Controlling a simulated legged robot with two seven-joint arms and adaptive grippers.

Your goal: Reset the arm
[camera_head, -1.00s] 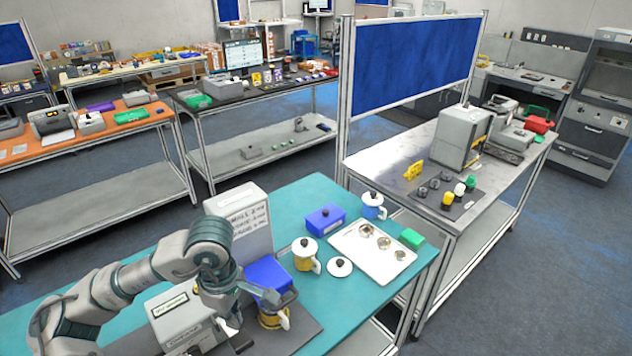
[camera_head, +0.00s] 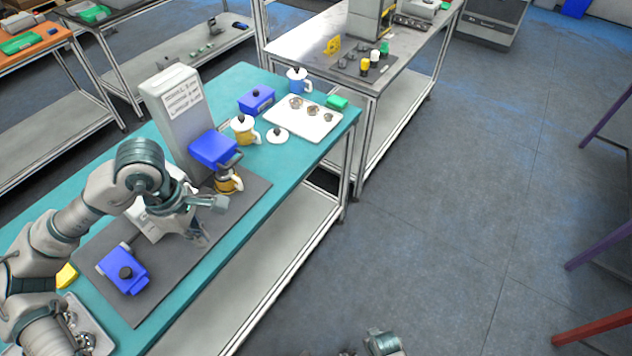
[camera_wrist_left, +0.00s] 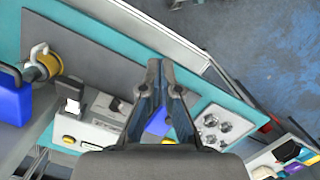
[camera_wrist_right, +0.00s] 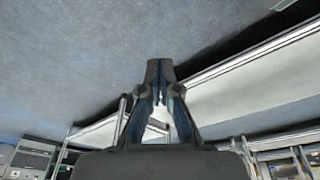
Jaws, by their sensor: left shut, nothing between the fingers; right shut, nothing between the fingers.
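My left gripper (camera_head: 201,236) hangs over the grey mat on the teal table (camera_head: 248,88) in the head view, close to the scanning device. In the left wrist view its fingertips (camera_wrist_left: 163,68) are together, with nothing between them. My right gripper shows in the right wrist view (camera_wrist_right: 160,68), shut and empty, beside a table frame and above the floor. In the head view only a small part of my right arm shows at the bottom edge. The wrist and forearm hide part of the device.
On the mat (camera_head: 255,190) stand a blue box with a black knob (camera_head: 125,274) and a yellow mug (camera_head: 228,180) under a blue block (camera_head: 213,148). A white tray (camera_head: 290,128) and lidded mugs lie farther back. Open floor (camera_head: 450,200) lies right of the table.

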